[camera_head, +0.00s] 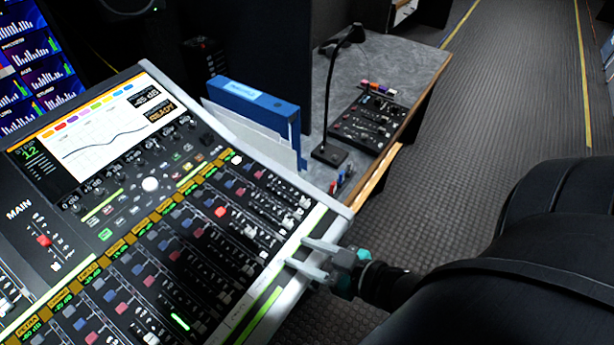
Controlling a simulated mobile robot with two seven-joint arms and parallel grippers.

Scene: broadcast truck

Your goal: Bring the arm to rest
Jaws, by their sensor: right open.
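My right gripper (306,257) is at the right front edge of the large mixing console (322,226). Its two grey fingers are apart, with nothing seen between them. The fingers point left over the console's rim; I cannot tell whether they touch it. My right arm (540,265) is black and fills the lower right of the view. My left gripper and left arm are not in view.
A grey desk (395,60) behind the console carries a small control panel (367,122) and a gooseneck lamp or microphone (330,153). A blue binder (252,104) stands beside the console. Screens (40,65) are at upper left. Dark floor (480,110) is clear at right.

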